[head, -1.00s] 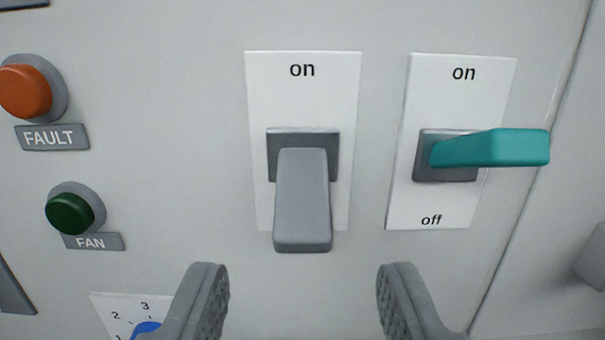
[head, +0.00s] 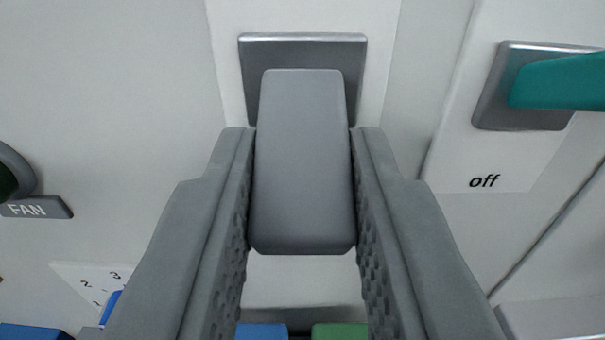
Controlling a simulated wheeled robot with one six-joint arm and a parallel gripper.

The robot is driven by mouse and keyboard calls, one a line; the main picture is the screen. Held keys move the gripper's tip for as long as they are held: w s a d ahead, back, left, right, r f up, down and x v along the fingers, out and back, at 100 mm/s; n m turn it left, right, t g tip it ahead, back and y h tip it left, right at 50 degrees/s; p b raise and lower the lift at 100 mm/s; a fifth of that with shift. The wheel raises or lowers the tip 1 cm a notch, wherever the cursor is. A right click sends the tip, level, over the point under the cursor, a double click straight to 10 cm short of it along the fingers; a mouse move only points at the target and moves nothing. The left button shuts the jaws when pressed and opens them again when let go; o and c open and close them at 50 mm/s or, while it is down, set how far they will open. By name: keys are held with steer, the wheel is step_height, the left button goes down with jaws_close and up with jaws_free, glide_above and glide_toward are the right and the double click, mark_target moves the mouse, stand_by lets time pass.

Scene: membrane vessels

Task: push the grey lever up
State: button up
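The grey lever (head: 302,165) sticks out from its dark grey mount (head: 302,45) on a white plate and points down toward me. My gripper (head: 303,140) has one finger on each side of the lever, and both fingers lie against its sides with no clear gap. The lever's sides are hidden by the fingers. The plate's "on" marking is out of view now.
A teal lever (head: 560,82) on its own plate marked "off" sticks out to the right, close by. A FAN label (head: 35,207) is at the left. A blue block (head: 262,331) and a green block (head: 340,331) show below.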

mark_target(303, 114)
steer(key=shift+c, duration=1.4)
steer(key=shift+r, duration=0.15)
steer(key=g, duration=0.1)
steer(key=r+g, duration=0.1)
steer(key=g, duration=0.2)
steer(key=shift+s+r, duration=0.1)
steer(key=shift+r, duration=0.15)
steer(key=shift+r+g, duration=0.4)
steer(key=shift+g, duration=0.65)
steer(key=shift+r+g, duration=0.4)
steer(key=shift+g, duration=0.65)
steer(key=shift+r+g, duration=0.1)
steer(key=shift+g, duration=0.2)
steer(key=o, duration=1)
steer(key=shift+w, duration=0.2)
